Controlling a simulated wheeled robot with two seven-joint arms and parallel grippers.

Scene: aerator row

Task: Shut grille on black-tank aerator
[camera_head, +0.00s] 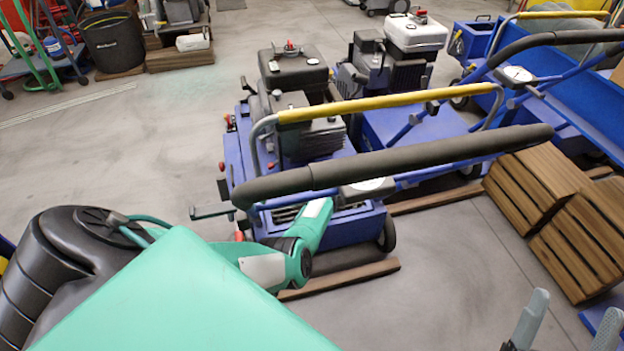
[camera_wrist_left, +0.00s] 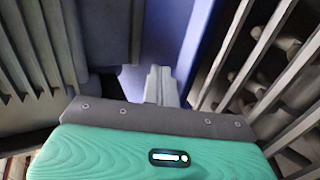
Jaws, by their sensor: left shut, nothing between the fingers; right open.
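The black-tank aerator is a blue machine with a black tank (camera_head: 292,72) on top, in the middle of the head view. Part of its dark slatted grille (camera_head: 285,214) shows low at its rear, mostly hidden by the handlebar and my left arm. In the left wrist view, slatted bars (camera_wrist_left: 262,62) stand at the right with rounded parts behind them, and more dark slats are at the left. My left gripper (camera_wrist_left: 161,82) is shut and empty between them, before a blue panel; contact is unclear. The head view hides its fingers. My right gripper (camera_head: 572,320) is open and empty at bottom right, away from the aerator.
A yellow bar (camera_head: 385,104) and a thick dark handlebar (camera_head: 400,163) cross above the aerator's rear. A second aerator with a white tank (camera_head: 416,34) stands behind to the right. Wooden crates (camera_head: 540,185) are at right. The floor at left is open.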

